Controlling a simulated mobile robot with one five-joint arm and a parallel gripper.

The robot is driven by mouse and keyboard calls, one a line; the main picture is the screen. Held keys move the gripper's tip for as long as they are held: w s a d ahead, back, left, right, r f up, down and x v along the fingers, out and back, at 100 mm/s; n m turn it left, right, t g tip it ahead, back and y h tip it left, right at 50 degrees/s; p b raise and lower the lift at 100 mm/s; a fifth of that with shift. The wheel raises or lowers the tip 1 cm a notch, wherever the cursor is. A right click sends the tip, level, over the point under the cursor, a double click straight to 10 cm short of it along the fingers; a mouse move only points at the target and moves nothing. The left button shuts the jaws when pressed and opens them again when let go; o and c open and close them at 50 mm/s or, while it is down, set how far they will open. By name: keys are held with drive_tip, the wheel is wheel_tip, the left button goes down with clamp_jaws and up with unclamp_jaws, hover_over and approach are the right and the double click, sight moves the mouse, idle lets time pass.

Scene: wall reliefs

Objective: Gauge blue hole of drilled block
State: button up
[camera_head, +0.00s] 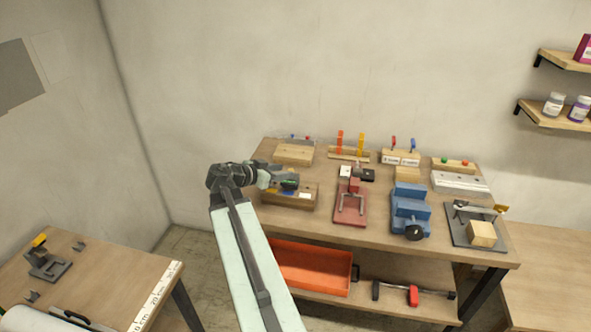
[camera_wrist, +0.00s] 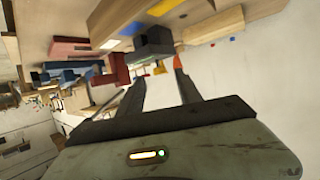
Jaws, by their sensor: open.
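The drilled block (camera_head: 307,201) is a wooden block at the left front of the bench, with yellow, blue and white patches on top. In the wrist view the block (camera_wrist: 112,18) is at the top, with its blue patch (camera_wrist: 129,30) visible. My gripper (camera_head: 288,180) is over the block's left part and hides some of it. In the wrist view my gripper (camera_wrist: 158,70) has its two fingers apart. A dark grey piece (camera_wrist: 152,42) shows just past the fingertips; I cannot tell whether it touches them. Orange (camera_head: 340,141) and yellow (camera_head: 360,144) upright pins stand in a wooden rack behind.
A red clamp fixture (camera_head: 350,208), a blue stepped vise (camera_head: 409,212) and a dark plate with a wooden cube (camera_head: 482,233) stand to the right. A second rack (camera_head: 401,158) holds red and blue handled pieces. An orange tray (camera_head: 314,268) is on the lower shelf.

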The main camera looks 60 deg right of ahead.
drive_tip(key=b+x, duration=0.2)
drive_tip(key=x, duration=0.4)
drive_tip(key=shift+d+f+b, duration=0.25)
drive_tip(key=shift+d+b, duration=0.05)
drive_tip(key=shift+b, duration=0.1)
drive_tip(key=shift+s+d+f, duration=0.1)
drive_tip(key=shift+s+d, duration=0.15)
drive_tip(key=shift+d, duration=0.25)
drive_tip(key=shift+c, duration=0.2)
clamp_jaws()
drive_tip(key=shift+a, duration=0.1)
idle(0.4)
